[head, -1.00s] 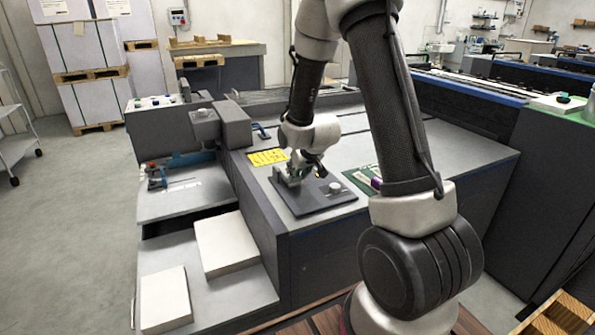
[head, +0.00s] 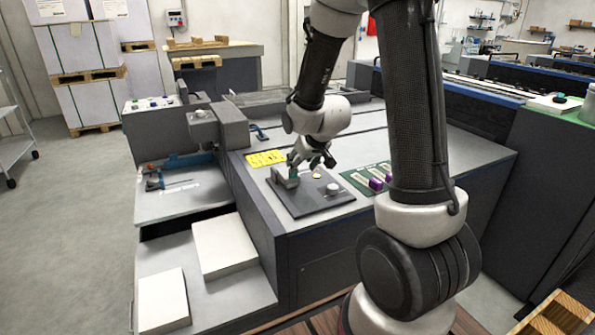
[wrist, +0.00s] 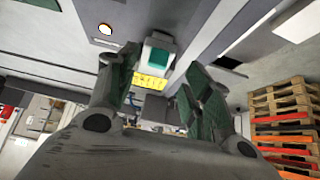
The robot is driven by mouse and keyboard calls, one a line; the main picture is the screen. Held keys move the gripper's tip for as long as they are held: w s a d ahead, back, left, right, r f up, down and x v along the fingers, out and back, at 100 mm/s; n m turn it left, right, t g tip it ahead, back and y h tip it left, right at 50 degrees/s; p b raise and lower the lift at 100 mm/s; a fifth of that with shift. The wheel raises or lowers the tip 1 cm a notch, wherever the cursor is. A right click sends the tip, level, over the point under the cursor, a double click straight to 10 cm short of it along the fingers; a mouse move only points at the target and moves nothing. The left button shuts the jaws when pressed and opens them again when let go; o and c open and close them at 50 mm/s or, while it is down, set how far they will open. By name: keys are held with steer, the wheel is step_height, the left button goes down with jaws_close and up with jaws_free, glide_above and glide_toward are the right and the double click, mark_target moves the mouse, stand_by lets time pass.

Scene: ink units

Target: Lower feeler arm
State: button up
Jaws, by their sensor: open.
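A dark control plate (head: 315,197) lies on the machine's grey top. A small upright piece with a green part (head: 288,179) stands at its left side; it shows in the wrist view as a pale block with a green face (wrist: 158,52). My gripper (head: 312,160) is open just above and right of it, apparently empty, its fingers (wrist: 161,85) spread to either side in the wrist view. On the lower grey shelf at left, a thin dark rod-like part (head: 156,183) lies low near a blue part (head: 190,160). I cannot tell for sure which part is the feeler arm.
A round knob (head: 333,188) sits on the plate. A yellow label (head: 266,158) lies behind it, and a green panel with purple pieces (head: 376,183) is to the right. A dark housing (head: 225,124) rises at left. Paper stacks (head: 225,246) lie on lower shelves.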

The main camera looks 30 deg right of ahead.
steer(key=shift+v, duration=2.3)
steer(key=s+f+g, duration=0.3)
steer(key=s, duration=0.3)
steer(key=s+r, duration=1.6)
steer(key=s, duration=0.3)
steer(key=shift+s+a+r, duration=0.15)
steer(key=shift+s+r, duration=0.1)
steer(key=shift+s, duration=0.15)
